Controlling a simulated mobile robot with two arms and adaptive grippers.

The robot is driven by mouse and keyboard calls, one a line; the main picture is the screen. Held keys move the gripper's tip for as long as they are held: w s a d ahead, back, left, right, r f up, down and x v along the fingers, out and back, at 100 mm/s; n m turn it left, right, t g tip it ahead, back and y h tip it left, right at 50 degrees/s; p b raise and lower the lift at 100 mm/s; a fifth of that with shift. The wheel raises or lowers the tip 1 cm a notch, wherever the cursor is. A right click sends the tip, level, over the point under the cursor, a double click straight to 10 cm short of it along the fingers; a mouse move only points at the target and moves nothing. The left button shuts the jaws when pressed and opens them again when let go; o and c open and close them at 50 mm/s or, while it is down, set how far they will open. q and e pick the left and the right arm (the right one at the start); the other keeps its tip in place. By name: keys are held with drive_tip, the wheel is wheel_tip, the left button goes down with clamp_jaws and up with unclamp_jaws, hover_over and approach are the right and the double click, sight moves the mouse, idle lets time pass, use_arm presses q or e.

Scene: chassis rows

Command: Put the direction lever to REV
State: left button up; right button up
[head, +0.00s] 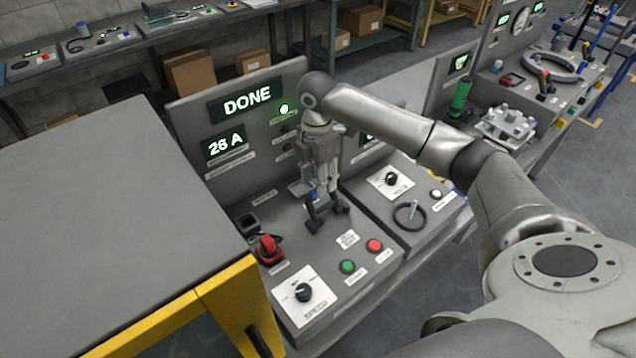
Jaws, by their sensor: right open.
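My right gripper (327,214) points down over the upper part of a grey sloped console (325,262), its two dark fingertips apart and close to the panel. I cannot make out a lever marked REV; the gripper covers the panel behind it, so a lever there is hidden or hard to tell from the fingers. I cannot tell whether the fingertips touch anything. My left gripper is not in view.
The console carries a red handle (268,248), a speed knob (303,292), a green button (347,267) and a red button (374,245). A display (247,99) reads DONE. A neighbouring panel has a black knob (391,178) and handwheel (409,216). A yellow-edged cabinet (225,290) stands left.

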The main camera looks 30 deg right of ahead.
drive_tip(key=shift+f, duration=1.6)
clamp_jaws()
